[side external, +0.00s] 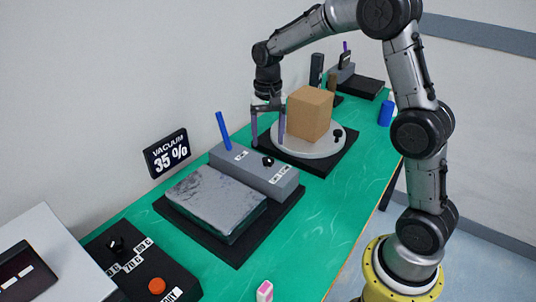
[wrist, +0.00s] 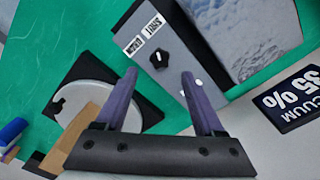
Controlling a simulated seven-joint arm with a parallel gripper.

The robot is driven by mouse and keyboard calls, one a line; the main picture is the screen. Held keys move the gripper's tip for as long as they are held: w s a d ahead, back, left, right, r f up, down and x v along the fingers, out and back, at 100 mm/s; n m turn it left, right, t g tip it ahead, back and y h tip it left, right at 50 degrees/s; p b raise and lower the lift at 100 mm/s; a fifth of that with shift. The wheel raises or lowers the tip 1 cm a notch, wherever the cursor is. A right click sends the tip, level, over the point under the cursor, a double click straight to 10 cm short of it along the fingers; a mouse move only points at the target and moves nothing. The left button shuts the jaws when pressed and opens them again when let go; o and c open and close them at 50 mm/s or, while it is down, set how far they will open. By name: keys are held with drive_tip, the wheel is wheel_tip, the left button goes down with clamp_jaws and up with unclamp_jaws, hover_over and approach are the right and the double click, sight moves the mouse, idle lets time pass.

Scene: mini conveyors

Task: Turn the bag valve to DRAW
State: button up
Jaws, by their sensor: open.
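The valve is a small black knob (side external: 268,161) on top of a long grey housing (side external: 228,160) behind a bag-like silvery slab (side external: 215,200). The knob (wrist: 161,58) also shows in the wrist view, just beyond the fingertips, with two small white labels (wrist: 143,36) beside it. The labels appear upside down there, and I cannot tell for sure which one the knob points at. My gripper (side external: 268,143) is open and empty, fingers pointing down, above and behind the knob in the side view. In the wrist view my gripper (wrist: 159,75) has its fingers apart, not touching the knob.
A blue upright lever (side external: 223,130) stands on the housing's left end. A cardboard box (side external: 310,113) sits on a round white turntable (side external: 295,145) close right of my gripper. A wall display (side external: 167,153) reads VACUUM 35 %. A panel with an orange button (side external: 157,286) is at front left.

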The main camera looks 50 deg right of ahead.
sight(268, 159)
drive_tip(key=shift+f, duration=3.15)
clamp_jaws()
